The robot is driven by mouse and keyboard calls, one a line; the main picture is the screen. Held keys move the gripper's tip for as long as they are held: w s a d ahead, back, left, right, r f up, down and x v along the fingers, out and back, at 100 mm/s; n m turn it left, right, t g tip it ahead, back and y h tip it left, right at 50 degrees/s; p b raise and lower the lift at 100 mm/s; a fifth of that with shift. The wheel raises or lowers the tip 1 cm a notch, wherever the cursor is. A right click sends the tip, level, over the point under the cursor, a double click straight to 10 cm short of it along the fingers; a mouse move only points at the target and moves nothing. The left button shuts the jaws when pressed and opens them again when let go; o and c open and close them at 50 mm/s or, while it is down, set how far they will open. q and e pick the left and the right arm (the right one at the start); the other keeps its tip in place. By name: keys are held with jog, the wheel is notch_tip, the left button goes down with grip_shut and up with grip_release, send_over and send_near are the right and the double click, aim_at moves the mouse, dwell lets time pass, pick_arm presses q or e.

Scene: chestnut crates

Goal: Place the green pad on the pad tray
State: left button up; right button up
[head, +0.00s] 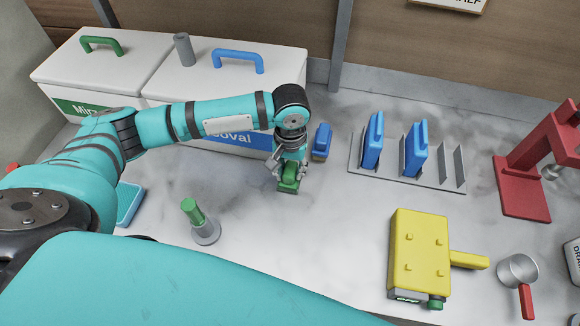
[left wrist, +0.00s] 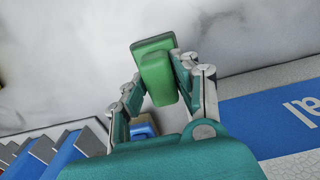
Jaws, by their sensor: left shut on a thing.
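The green pad (head: 288,186) is in my left gripper (head: 288,172), which is shut on it. It is close to the counter; I cannot tell whether it touches. In the left wrist view the green pad (left wrist: 156,72) sits between the fingertips of my left gripper (left wrist: 160,88). A light blue flat tray (head: 130,207), partly hidden by my left arm, lies at the left; it may be the pad tray. A grey slotted rack (head: 435,183) stands to the right, holding two upright blue pieces (head: 373,141). My right gripper is out of view.
White lidded boxes (head: 100,60) stand along the back left. A small blue block (head: 321,143) is just right of my gripper. A green-topped post (head: 195,213) stands front left. A yellow block (head: 420,245), metal pan (head: 517,270) and red stand (head: 522,190) are at right.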

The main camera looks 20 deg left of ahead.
pick_arm(q)
jog(key=o, duration=1)
jog(key=shift+f, duration=0.1)
